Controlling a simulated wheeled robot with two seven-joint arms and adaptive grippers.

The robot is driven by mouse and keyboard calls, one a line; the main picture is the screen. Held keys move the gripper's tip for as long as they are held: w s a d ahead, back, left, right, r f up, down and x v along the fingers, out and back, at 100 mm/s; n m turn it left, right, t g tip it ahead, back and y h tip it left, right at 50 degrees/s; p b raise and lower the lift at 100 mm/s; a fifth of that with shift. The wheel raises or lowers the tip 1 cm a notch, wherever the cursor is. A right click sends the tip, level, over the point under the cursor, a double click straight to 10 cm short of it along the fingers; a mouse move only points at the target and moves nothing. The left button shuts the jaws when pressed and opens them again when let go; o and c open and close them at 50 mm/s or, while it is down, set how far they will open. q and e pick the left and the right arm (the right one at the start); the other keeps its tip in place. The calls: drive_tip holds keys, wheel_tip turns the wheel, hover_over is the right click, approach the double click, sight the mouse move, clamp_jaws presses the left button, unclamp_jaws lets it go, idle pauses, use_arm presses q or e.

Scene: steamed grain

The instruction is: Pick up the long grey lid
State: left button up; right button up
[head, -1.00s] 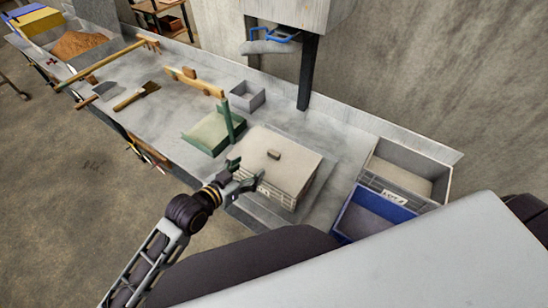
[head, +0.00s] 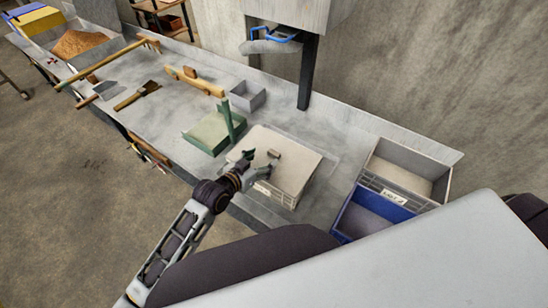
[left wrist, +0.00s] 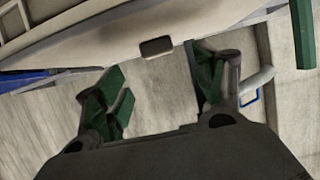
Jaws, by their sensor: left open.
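The long grey lid (head: 295,165) lies flat on a box on the bench, with a small brown knob (head: 274,153) on top. In the left wrist view the pale lid (left wrist: 105,38) crosses the top of the picture, and its dark knob (left wrist: 156,47) lies ahead, between the directions of the two fingers. My left gripper (head: 261,161) is over the near left part of the lid, close to the knob. Its green-tipped fingers (left wrist: 158,85) are spread apart and empty. Whether a fingertip touches the lid cannot be told. My right gripper is not in view.
A green tray (head: 208,134) with an upright post stands just left of the box. A small grey bin (head: 247,95) is behind it. A blue bin (head: 375,212) and a grey bin (head: 402,174) stand to the right. A dark post (head: 307,75) rises behind.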

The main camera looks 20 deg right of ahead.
sight(274, 153)
use_arm(q)
drive_tip(key=shift+w+d+f, duration=0.2)
drive_tip(key=shift+w+d, duration=0.1)
drive_tip(key=shift+d, duration=0.1)
drive_tip(key=shift+d, duration=0.1)
drive_tip(key=shift+p+x, duration=0.3)
drive_tip(key=shift+x, duration=2.2)
drive_tip(key=shift+s+f, duration=0.1)
drive_tip(key=shift+f, duration=0.1)
drive_tip(key=c, duration=1.4)
